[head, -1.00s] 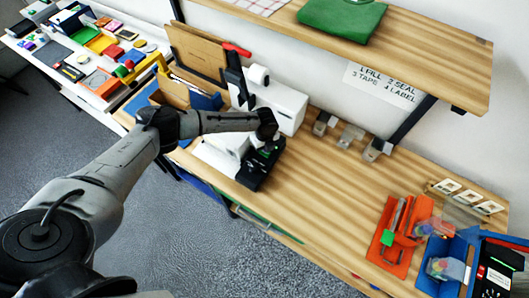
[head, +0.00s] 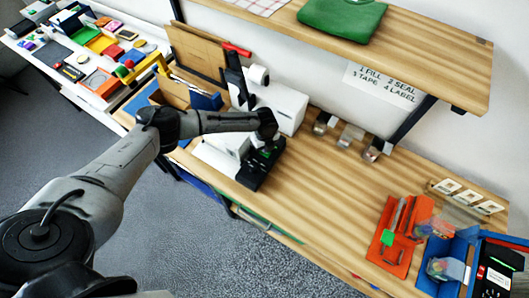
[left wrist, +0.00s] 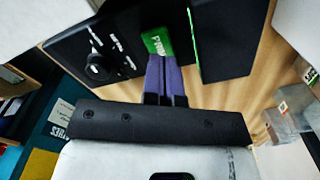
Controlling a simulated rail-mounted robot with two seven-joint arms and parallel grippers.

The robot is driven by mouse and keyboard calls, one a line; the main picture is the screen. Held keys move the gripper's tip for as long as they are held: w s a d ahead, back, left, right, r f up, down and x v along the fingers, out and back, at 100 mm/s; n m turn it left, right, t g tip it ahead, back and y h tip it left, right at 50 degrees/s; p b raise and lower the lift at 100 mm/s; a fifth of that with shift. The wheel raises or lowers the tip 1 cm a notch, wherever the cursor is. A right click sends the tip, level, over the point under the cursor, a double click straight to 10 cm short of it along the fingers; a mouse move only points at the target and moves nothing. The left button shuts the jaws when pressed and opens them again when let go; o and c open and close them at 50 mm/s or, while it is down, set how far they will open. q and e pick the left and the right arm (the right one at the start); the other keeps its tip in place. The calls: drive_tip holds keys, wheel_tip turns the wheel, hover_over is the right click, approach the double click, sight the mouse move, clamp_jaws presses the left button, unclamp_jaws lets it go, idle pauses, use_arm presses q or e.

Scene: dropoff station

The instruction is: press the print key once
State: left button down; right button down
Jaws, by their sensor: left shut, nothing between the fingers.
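The green print key (left wrist: 157,42) shows in the left wrist view on a black panel (left wrist: 112,42) that also bears a round knob and small white labels. My left gripper (left wrist: 162,62) is shut and empty. Its two dark purple fingertips overlap the near edge of the key; I cannot tell whether they touch it or hover just above. In the head view the black panel (head: 256,172) lies on the wooden bench in front of the white machine (head: 283,107), and my left wrist hides the fingertips and most of the key. My right gripper is not in view.
The wooden bench (head: 330,190) is clear right of the panel. Small clear holders (head: 346,137) stand along its back. An orange tray (head: 385,250) and a blue tray (head: 432,272) are at the right. A shelf (head: 440,60) overhangs the back.

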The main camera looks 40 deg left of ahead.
use_arm(q)
drive_tip(key=shift+f+b, duration=0.5)
drive_tip(key=shift+f, duration=0.1)
idle(0.3)
drive_tip(key=shift+f+b, duration=0.55)
drive_tip(key=shift+f, duration=0.15)
idle(0.3)
drive_tip(key=shift+r, duration=0.1)
drive_tip(key=shift+r+p, duration=0.8)
wheel_tip(320, 180, up, 5)
drive_tip(key=p, duration=0.4)
drive_tip(key=shift+r+p, duration=0.15)
drive_tip(key=shift+p, duration=0.2)
idle(0.4)
